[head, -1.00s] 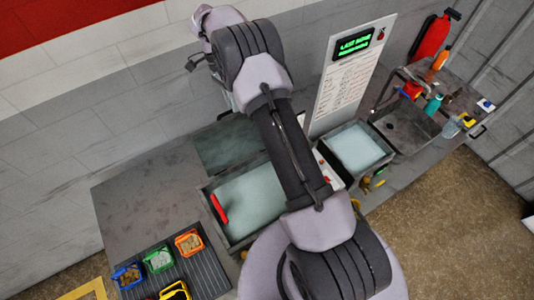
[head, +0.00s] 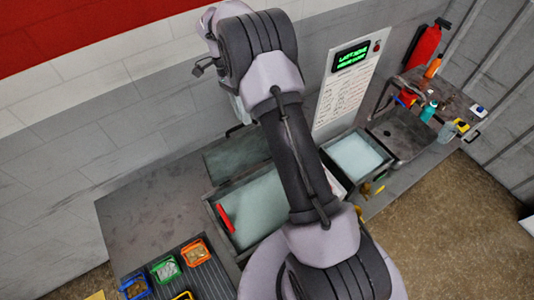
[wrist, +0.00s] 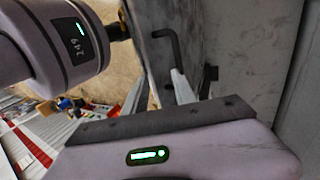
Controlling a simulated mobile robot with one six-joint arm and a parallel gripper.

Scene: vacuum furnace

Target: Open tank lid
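The larger tank (head: 209,213) is in the middle of the head view. Its pale inside shows, and a red bar (head: 226,219) lies along its left side. A dark grey-green panel (head: 237,150), which looks like a lid, is at its back edge, and the pale inside is uncovered in front of it. In the wrist view a dark bent handle (wrist: 177,46) stands out from a grey scuffed panel (wrist: 205,30). A pale narrow piece (wrist: 183,88), perhaps part of my gripper, is close below the handle. My gripper's fingertips are hidden behind my wrist body, so their opening cannot be judged.
A smaller tank (head: 355,158) is to the right, below a white sign board (head: 345,95). Small coloured bins (head: 165,268) stand at the lower left. A cart (head: 405,132) with bottles and a red extinguisher (head: 425,48) are at the right. The grey bench top (head: 145,215) is bare.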

